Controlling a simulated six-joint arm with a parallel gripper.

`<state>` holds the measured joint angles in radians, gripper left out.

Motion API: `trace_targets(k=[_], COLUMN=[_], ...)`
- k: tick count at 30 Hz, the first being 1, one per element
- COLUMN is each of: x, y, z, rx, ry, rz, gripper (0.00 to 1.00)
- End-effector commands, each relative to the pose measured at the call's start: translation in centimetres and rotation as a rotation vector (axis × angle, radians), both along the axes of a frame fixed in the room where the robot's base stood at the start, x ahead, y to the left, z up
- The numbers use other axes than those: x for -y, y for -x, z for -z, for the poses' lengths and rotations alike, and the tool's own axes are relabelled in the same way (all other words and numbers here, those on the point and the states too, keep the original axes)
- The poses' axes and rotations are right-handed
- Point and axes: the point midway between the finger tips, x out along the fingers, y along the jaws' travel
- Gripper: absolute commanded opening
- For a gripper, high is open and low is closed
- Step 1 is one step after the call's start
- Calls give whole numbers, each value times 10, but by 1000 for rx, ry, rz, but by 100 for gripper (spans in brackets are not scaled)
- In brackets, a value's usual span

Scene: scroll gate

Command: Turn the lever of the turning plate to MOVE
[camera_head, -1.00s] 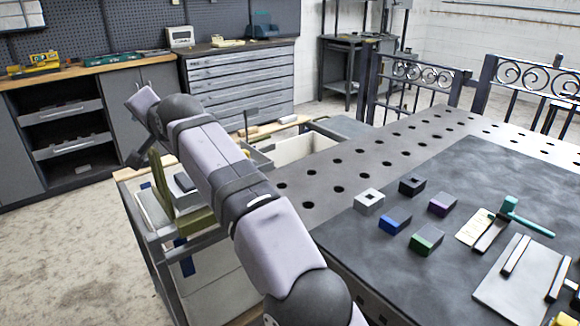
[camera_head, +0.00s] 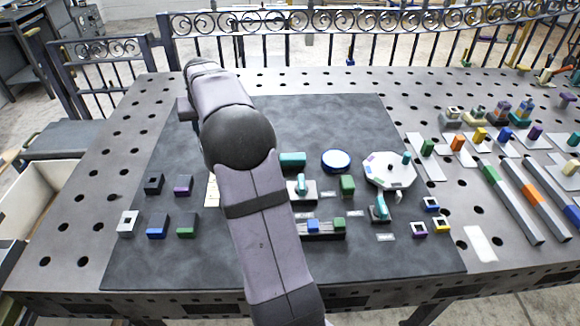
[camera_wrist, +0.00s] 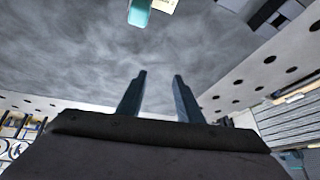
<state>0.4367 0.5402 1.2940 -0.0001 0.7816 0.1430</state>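A white octagonal plate (camera_head: 378,172) with coloured patches lies at the right of the dark mat in the head view. A teal knob (camera_head: 407,158) stands at its upper right edge; I take this plate as the turning plate. The word MOVE cannot be read. A separate teal lever (camera_head: 380,208) stands on a grey base just below the plate. My gripper (camera_wrist: 158,85) shows two dark fingers apart in the wrist view, with nothing between them. It is over bare mat, well left of the plate; the arm mostly hides it in the head view.
The dark mat (camera_head: 150,265) also bears coloured blocks at left, a teal lever (camera_head: 301,185) in the middle, and a blue round piece (camera_head: 335,160). A teal piece (camera_wrist: 140,12) lies ahead in the wrist view. Long bars (camera_head: 513,203) lie at right.

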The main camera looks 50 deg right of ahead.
Motion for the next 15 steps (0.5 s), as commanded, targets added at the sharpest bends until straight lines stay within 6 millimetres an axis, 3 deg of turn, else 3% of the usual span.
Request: trace_targets(k=[1,6,10,15], x=[34,112,150,164], y=[31,139,235,355], z=[-11,-11,-15,-22], rx=[-44,-182,-284,-383], ry=[3,-7,-49,-134], rz=[33,96,138,178], gripper=[33,33,33,33])
